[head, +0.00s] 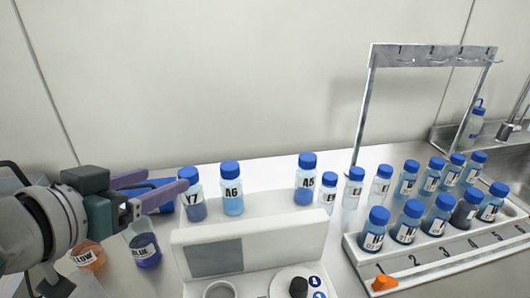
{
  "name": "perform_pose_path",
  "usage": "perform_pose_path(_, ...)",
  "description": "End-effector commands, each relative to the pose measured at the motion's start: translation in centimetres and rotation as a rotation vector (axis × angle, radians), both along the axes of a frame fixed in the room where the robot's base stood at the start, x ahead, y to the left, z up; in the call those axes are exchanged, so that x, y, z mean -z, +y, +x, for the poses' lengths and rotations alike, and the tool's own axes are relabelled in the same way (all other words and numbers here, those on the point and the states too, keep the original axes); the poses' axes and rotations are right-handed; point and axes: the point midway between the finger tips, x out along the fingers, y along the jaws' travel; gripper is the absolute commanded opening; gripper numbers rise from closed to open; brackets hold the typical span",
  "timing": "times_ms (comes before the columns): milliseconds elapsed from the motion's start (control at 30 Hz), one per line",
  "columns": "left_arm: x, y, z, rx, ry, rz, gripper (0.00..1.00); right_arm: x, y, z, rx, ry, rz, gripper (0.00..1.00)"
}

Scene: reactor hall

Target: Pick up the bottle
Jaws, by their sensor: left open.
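Several clear bottles with blue caps and labels stand upright. Bottle Y7 (195,207) holds dark blue liquid and stands just right of my left gripper's fingertips. Bottle A6 (232,199) holds lighter blue liquid beside it, and bottle A5 (305,188) stands further right. The frame does not show which bottle is meant. My right gripper is not in view.
Below my left gripper are a flask of blue liquid (145,249) and one of orange liquid (88,256). A white device (215,240) stands in front of the bottles. A numbered white rack (440,262) with bottles, a metal hook stand (365,110) and a sink are at right.

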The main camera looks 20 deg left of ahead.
Motion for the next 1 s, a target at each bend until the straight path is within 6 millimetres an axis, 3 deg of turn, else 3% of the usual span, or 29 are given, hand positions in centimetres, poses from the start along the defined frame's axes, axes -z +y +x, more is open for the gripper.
perform_pose_path(200,1.3,0.1,2.9,0.0,-0.001,0.0,0.78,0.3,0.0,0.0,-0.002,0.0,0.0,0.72)
perform_pose_path(433,2.0,0.3,4.3,-0.001,0.001,0.001,0.78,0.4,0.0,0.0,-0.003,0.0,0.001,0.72)
perform_pose_path(700,3.8,0.7,7.4,0.0,0.0,0.0,0.78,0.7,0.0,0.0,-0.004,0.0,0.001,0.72)
perform_pose_path(1000,4.0,0.7,8.1,0.0,0.002,0.001,0.78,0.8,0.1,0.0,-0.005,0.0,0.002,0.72)
